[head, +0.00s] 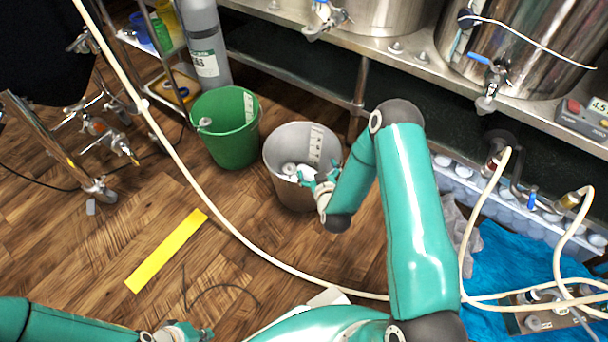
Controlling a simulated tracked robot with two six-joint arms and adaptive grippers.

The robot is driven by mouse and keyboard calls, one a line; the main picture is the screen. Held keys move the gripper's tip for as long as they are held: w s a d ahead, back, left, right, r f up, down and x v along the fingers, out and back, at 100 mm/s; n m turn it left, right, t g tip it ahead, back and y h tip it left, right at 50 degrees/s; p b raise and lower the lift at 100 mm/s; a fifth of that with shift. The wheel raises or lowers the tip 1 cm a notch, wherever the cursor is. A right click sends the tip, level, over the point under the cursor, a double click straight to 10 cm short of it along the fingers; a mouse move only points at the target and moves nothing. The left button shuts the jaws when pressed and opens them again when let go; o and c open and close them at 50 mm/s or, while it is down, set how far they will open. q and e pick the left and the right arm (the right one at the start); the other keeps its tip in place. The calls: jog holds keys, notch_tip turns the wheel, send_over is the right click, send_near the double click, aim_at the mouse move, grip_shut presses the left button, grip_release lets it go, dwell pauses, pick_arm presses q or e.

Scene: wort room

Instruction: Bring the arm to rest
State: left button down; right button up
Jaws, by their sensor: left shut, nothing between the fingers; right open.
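My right arm is bent, and its open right gripper (318,176) is at the grey bucket (285,140), over its right part. White and grey pieces (292,170) lie inside that bucket beside the fingers. I cannot tell whether the fingers touch them. My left gripper (202,331) is shut and empty at the bottom edge of the head view, low over the wood floor. Part of it is cut off by the frame.
A green bucket (222,140) stands left of the grey one. A yellow strip (167,250) lies on the floor. A pale hose (200,195) crosses the view. Steel tanks (550,50) stand on a bench behind. A blue cloth (500,262) lies at right.

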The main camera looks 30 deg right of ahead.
jog(key=shift+v, duration=1.1)
